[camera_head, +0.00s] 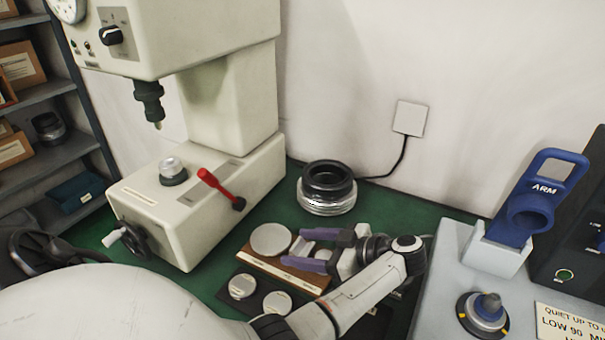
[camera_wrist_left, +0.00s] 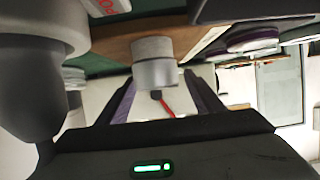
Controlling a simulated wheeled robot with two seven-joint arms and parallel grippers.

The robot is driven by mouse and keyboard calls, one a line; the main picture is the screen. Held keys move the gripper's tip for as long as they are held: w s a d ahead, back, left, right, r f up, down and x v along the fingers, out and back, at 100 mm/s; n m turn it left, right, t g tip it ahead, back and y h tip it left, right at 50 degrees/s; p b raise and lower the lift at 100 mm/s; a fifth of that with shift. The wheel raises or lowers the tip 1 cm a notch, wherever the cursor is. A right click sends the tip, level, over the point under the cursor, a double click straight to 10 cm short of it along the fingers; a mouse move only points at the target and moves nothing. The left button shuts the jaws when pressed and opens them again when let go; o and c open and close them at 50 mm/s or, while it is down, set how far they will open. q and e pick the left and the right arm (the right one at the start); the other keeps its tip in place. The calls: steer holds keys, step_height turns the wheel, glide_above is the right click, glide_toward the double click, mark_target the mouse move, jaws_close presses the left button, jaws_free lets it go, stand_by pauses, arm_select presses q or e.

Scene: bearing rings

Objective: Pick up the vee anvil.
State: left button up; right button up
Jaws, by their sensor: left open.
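A wooden rack (camera_head: 262,268) lies on the green bench in front of the press, with a broad pale disc (camera_head: 270,239) at its left. My left gripper (camera_head: 294,248) reaches in from the right, its purple fingers open over the rack. A small grey metal piece, which appears to be the vee anvil (camera_head: 303,246), shows partly between the fingers. In the left wrist view a stepped grey cylindrical piece (camera_wrist_left: 154,63) stands between the open fingers (camera_wrist_left: 160,92), with gaps on both sides. Its vee cannot be made out. My right gripper is not in view.
The press (camera_head: 205,195) with its red lever (camera_head: 220,187) stands behind left. Black and steel rings (camera_head: 327,188) are stacked behind the rack. Two pale discs (camera_head: 241,286) (camera_head: 277,303) lie on a dark tray in front. A grey unit with a blue arm (camera_head: 532,205) stands at right.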

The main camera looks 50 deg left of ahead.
arm_select(q)
steer(key=shift+s+a+f, duration=0.2)
steer(key=shift+a+f, duration=0.05)
steer(key=shift+a, duration=0.35)
steer(key=c, duration=1.5)
steer(key=shift+r, duration=0.1)
step_height(320, 180, up, 28)
